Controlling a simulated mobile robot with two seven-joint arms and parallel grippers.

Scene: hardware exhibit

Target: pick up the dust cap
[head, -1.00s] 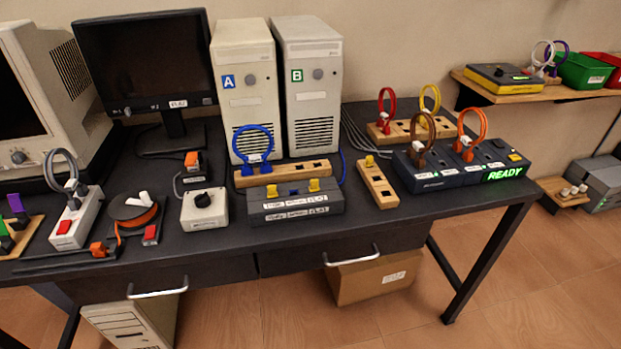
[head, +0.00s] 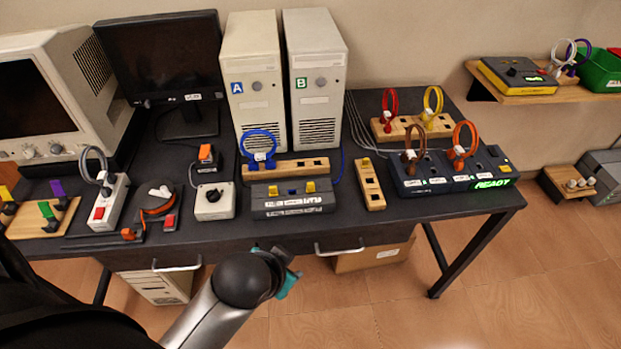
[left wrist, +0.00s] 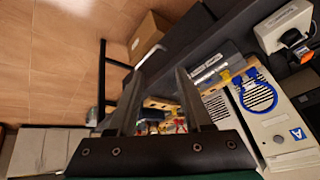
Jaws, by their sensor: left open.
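Small yellow caps stand on the desk fittings, and I cannot tell for certain which is the dust cap. One yellow cap (head: 367,163) sits at the far end of a short wooden strip (head: 371,192). Two more yellow caps (head: 310,187) are on the grey socket box (head: 293,206). My left gripper (head: 290,274) is in front of the desk, below its front edge, mostly hidden behind my own wrist. In the left wrist view its two fingers (left wrist: 158,72) are apart with nothing held between them. My right gripper is not in view.
A longer wooden strip (head: 287,167) with a blue loop plug (head: 260,150) lies behind the grey box. The dark unit (head: 424,182) with brown and orange loops stands to the right. Drawer handles (head: 338,248) project from the desk front.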

